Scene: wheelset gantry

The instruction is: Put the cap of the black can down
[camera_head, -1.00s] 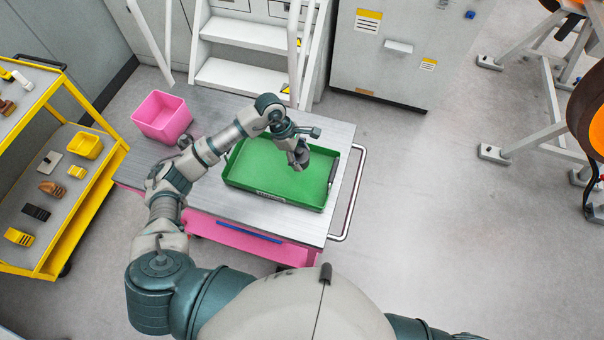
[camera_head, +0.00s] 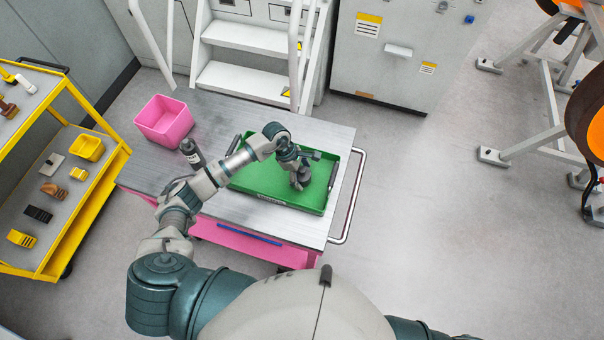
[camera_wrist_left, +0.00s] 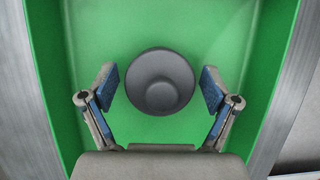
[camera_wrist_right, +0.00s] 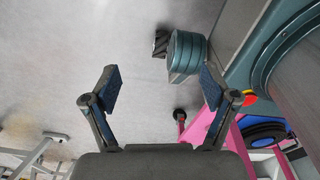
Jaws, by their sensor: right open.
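The cap (camera_wrist_left: 160,82), a dark round piece, sits in the green tray (camera_wrist_left: 55,100) in the left wrist view. It lies between the fingers of my left gripper (camera_wrist_left: 160,88), which are open with a small gap on each side. In the head view my left gripper (camera_head: 299,182) is low over the tray (camera_head: 275,197) and hides the cap. The black can (camera_head: 191,152) stands upright on the table, left of the tray. My right gripper (camera_wrist_right: 160,90) is open and empty in its wrist view, over the floor.
The metal-topped table (camera_head: 225,112) also holds a pink bin (camera_head: 165,122) at the back left. A yellow cart (camera_head: 75,225) with small items stands to the left. White steps (camera_head: 245,80) and a grey cabinet (camera_head: 395,60) are behind. Much of the tray is bare.

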